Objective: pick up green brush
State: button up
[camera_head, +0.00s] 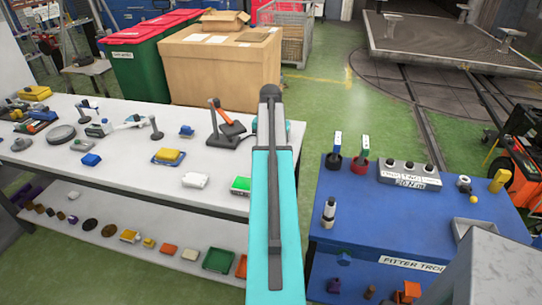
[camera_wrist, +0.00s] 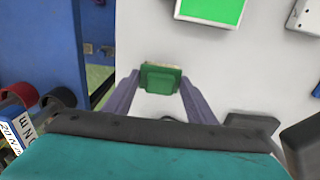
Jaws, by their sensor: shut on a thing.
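The green brush (camera_wrist: 161,78) shows in the wrist view as a small green block with a raised top. It sits between the two grey-purple fingers of my gripper (camera_wrist: 160,88), which are shut on it. The white bench top (camera_wrist: 225,65) lies below. I cannot tell whether the brush touches the bench or is held above it. In the head view my teal arm hides the gripper and the brush.
A green-topped white item (camera_head: 241,185) lies on the white bench (camera_head: 120,165) near its right end. A black stand with an orange handle (camera_head: 231,129) is behind it. A blue trolley (camera_head: 440,225) stands right, across a floor gap. A cardboard box (camera_head: 222,70) is behind.

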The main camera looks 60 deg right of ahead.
jog(key=shift+r+p, duration=2)
jog(key=shift+r, duration=1.6)
jog(key=o, duration=0.4)
jog(key=shift+c, duration=1.4)
